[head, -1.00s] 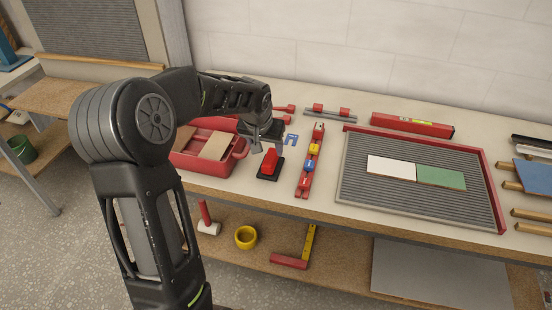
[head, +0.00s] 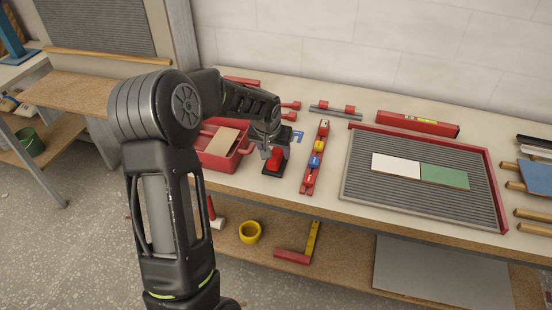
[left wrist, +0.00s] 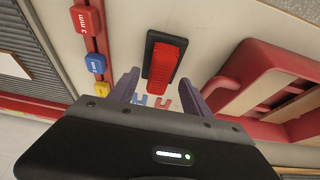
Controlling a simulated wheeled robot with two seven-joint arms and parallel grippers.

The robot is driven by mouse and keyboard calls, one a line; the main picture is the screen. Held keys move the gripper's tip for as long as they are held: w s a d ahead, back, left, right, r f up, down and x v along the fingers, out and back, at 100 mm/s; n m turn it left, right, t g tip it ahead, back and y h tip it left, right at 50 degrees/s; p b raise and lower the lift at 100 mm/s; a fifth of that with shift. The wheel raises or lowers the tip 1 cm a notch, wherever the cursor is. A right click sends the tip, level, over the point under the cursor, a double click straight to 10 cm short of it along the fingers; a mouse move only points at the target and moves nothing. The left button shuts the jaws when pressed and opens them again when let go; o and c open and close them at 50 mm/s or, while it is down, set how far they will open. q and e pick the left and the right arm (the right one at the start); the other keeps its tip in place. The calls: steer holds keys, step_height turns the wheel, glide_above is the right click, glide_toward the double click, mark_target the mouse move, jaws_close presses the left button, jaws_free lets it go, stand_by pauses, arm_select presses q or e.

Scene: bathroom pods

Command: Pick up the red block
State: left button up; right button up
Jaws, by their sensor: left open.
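The red block (head: 274,161) sits on a small black base on the workbench, between the red tray and the red level-like bar. In the left wrist view the red block (left wrist: 165,66) lies on its black base (left wrist: 152,45), just beyond my fingertips. My left gripper (head: 268,148) is above the block in the head view, covering part of it. I cannot tell the exact gap to the block. My right gripper is not in view.
A red tray (head: 240,150) with boards stands left of the block. A red bar (head: 308,184) with coloured spacer blocks lies to the right. Beyond it is a ribbed grey board (head: 360,180) with white and green tiles. A blue horseshoe-shaped piece (head: 297,138) lies behind.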

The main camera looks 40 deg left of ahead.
mark_target(275, 153)
arm_select(q)
steer(key=shift+x, duration=1.6)
jaws_close()
steer(key=shift+r, duration=0.1)
